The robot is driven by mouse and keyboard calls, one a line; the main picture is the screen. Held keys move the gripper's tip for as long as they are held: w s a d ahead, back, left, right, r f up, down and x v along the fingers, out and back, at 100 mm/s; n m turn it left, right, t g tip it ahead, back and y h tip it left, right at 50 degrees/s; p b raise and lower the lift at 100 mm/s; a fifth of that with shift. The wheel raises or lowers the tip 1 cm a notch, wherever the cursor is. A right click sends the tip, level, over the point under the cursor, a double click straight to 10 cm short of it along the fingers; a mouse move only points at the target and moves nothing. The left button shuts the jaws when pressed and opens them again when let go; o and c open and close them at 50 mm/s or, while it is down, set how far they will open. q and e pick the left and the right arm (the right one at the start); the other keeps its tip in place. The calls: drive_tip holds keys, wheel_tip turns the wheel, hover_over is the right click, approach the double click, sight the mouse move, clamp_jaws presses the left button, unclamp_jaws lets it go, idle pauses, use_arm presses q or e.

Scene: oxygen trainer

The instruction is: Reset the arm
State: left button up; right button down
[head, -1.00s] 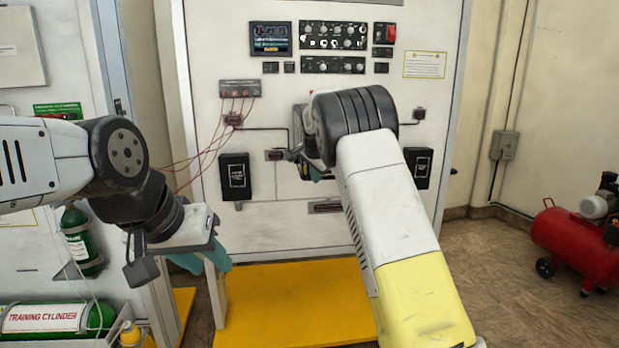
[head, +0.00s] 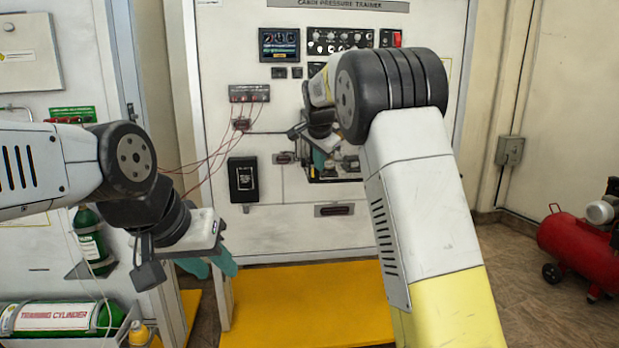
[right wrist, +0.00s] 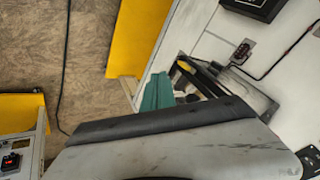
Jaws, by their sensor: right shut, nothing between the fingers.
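My right arm rises in front of the panel in the head view, with its bulky wrist covering part of the panel. My right gripper (head: 318,160) shows only partly behind that arm, in front of the panel's middle. In the right wrist view its teal fingers (right wrist: 157,92) are together with nothing held. My left gripper (head: 207,265) hangs low at the left, pointing down, with its two teal fingers apart and nothing visible between them. The trainer panel (head: 290,225) stands upright behind both grippers.
A yellow platform (head: 300,300) lies below the panel. Red leads (head: 200,165) hang from a terminal block (head: 249,93). A black box (head: 243,180) sticks out of the panel.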

drive_tip(key=s+d+r+n+y, duration=0.1)
drive_tip(key=s+d+n, duration=0.3)
drive_tip(key=s, duration=0.8)
drive_tip(key=s+d+r+n+y, duration=0.15)
drive_tip(key=s+d, duration=0.35)
drive_tip(key=s, duration=0.7)
drive_tip(key=s+f+n, duration=0.2)
drive_tip(key=s+f, duration=0.1)
drive_tip(key=s, duration=0.6)
drive_tip(key=s+f+n, duration=0.3)
drive_tip(key=s+f, duration=0.1)
drive_tip(key=s, duration=0.6)
drive_tip(key=shift+s+f+g, duration=0.15)
drive_tip(key=shift+g, duration=0.25)
